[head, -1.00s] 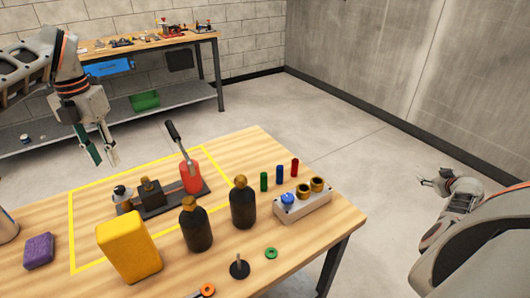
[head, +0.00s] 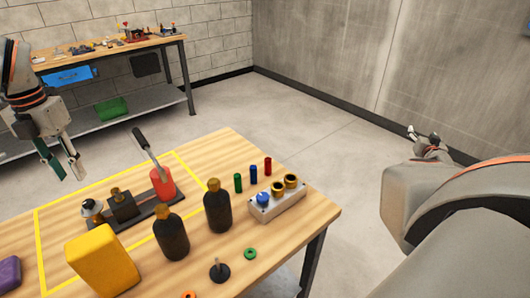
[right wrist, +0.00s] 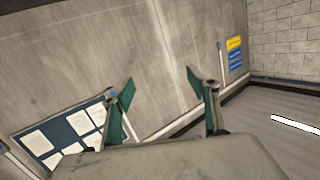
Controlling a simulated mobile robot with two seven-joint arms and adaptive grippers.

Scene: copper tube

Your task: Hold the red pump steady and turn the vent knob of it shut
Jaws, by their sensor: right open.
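The red pump (head: 162,184) stands on a dark base plate inside the yellow outlined area of the wooden table in the head view. Its grey lever handle tilts up to the left. On the same plate are a dark block with a brass-coloured top (head: 122,205) and a small grey and white part at the left end. I cannot tell which part is the vent knob. My left gripper (head: 63,174) hangs open and empty to the left of the pump, above the table's far left side. My right gripper (head: 424,134) is open and empty, far right of the table; its spread fingers (right wrist: 165,105) show in the right wrist view.
A yellow block (head: 103,262) and two dark bottles (head: 217,208) stand in front of the pump. A grey holder (head: 277,204) with a blue knob and brass rings is at the right, near small coloured cylinders (head: 253,174). A second bench (head: 120,55) stands behind.

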